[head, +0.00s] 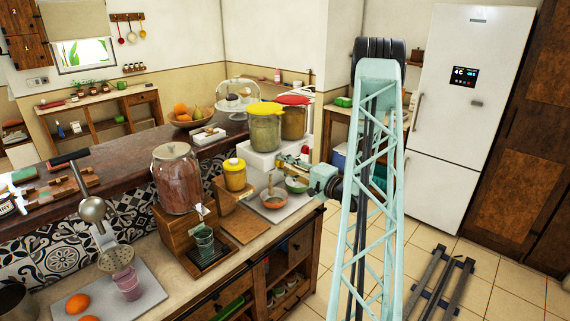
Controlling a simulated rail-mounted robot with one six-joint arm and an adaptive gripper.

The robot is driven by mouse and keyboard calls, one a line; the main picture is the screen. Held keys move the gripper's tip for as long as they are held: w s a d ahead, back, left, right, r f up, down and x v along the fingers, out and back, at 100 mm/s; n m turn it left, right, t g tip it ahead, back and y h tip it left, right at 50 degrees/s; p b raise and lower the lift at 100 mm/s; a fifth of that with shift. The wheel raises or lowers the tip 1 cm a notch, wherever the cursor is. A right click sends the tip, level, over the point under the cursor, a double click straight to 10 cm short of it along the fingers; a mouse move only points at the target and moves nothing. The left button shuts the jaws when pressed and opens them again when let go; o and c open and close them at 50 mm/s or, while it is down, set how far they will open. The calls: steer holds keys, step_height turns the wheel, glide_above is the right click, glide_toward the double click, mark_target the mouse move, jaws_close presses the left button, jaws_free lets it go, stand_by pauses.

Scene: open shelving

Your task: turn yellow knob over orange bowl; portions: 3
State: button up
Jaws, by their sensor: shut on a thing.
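The dispenser with the yellow lid (265,108) holds green-brown contents and stands on a white base (262,160). The orange bowl (273,200) sits on a pale tray below it, with some contents inside. My gripper (288,161) reaches in from the right at the front of the white base, above the bowls. It is shut on a small part there, which I take to be the yellow knob. The knob itself is hidden by my gripper and too small to make out.
A red-lidded dispenser (293,117) stands beside the yellow-lidded one, with a green bowl (297,185) near the orange bowl. The floor right of the counter is mostly clear.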

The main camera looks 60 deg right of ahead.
stand_by(0.3)
steer(key=o, duration=0.8)
steer(key=shift+o, duration=0.2)
steer(key=shift+s, duration=0.15)
steer(key=s+a, duration=0.1)
steer(key=s, duration=1)
steer(key=shift+s+a, duration=0.3)
steer(key=shift+a, duration=0.1)
steer(key=shift+o, duration=0.2)
